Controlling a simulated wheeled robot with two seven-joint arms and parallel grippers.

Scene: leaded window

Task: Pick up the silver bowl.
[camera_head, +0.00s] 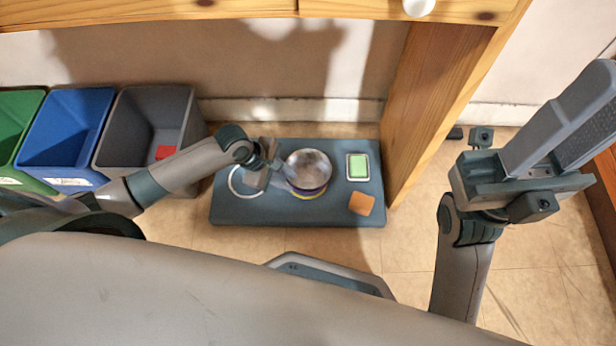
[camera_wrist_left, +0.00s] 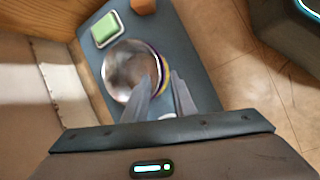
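The silver bowl (camera_head: 308,170) sits on a dark blue-grey mat (camera_head: 230,212) on the floor, with purple and yellow edges showing at its lower side. It also shows in the left wrist view (camera_wrist_left: 128,68). My left gripper (camera_head: 272,165) is just left of the bowl. In the left wrist view its two fingers (camera_wrist_left: 160,88) are apart, one overlapping the bowl's near rim and the other outside it. Whether they touch the bowl cannot be told. My right gripper (camera_head: 555,125) is raised at the right, away from the mat; its finger gap is not clear.
A green sponge in a white dish (camera_head: 358,167) and an orange-brown block (camera_head: 361,204) lie right of the bowl. A white ring-shaped thing (camera_head: 235,184) lies left. Grey (camera_head: 125,160), blue (camera_head: 45,150) and green bins stand left. A wooden panel (camera_head: 425,110) rises right of the mat.

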